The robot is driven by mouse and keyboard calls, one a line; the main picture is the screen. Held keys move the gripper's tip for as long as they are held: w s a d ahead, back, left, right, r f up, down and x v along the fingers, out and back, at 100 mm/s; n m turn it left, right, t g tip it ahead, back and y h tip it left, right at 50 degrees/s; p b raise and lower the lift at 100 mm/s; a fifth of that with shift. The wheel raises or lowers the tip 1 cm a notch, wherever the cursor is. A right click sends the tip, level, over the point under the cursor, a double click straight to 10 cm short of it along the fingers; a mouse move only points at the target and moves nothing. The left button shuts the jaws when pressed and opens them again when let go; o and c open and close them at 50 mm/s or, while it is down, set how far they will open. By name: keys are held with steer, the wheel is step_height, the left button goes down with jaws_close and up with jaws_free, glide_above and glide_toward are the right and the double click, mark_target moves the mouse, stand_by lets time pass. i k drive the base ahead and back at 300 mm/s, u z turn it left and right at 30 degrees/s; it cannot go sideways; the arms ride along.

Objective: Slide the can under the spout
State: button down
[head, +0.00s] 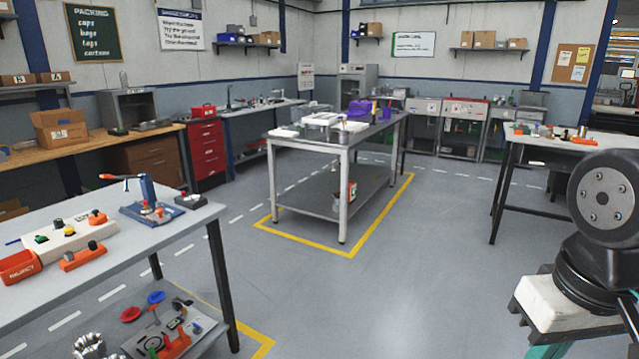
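I cannot make out the can or the spout with certainty. A small grey upright cylinder (342,135) stands at the near edge of the middle table (300,136); it is too small to tell if it is a can. A thin tap-like shape (229,96) rises from the bench along the back left wall. Part of my arm (600,200) shows at the right edge. My gripper is not in view.
A near-left table (195,222) holds a red reject bin (20,267), a control box and a blue fixture (150,212). A yellow floor line (350,253) surrounds the middle table. Another table (540,144) stands right. The grey floor (420,270) between is clear.

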mark_target(343, 134)
steer(key=u, duration=0.2)
steer(key=i, duration=5.3)
steer(key=z, duration=0.15)
